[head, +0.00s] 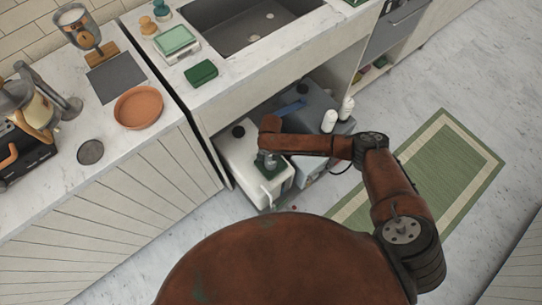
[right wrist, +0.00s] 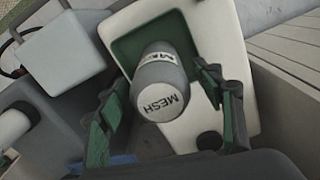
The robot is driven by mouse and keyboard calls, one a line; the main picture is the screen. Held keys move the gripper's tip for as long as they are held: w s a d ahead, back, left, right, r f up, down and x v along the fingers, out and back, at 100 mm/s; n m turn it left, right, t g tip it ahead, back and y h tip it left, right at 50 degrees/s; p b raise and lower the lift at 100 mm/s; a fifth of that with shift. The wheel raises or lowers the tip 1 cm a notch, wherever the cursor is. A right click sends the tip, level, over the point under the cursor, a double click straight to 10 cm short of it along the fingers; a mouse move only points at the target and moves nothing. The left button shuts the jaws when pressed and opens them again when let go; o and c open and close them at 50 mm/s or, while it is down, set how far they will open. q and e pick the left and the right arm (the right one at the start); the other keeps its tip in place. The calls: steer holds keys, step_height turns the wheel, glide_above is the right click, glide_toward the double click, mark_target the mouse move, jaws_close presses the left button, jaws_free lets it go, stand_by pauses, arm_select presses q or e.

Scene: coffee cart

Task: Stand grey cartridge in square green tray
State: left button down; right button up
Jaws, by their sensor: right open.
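The grey cartridge (right wrist: 160,88), lettered MESH, stands in the square green tray (right wrist: 127,48) in the right wrist view. It looks roughly upright; its base contact is hidden. The tray is set on top of a white box. My right gripper (right wrist: 165,95) is open, with one green finger on each side of the cartridge and a visible gap at each side. In the head view my right gripper (head: 268,163) is low over the white box, and it and my arm largely hide the cartridge and tray. My left gripper is not in view.
Two white cylinders (head: 330,121) stand on the grey box. A blue item (head: 291,108) lies near my arm. The green rug (head: 440,170) and floor at right are clear.

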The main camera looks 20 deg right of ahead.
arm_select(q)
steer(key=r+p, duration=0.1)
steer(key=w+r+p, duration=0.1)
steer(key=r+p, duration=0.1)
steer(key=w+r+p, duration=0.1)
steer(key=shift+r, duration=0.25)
arm_select(e)
step_height(320, 180, up, 12)
steer(key=shift+f, duration=0.1)
steer(key=shift+f, duration=0.1)
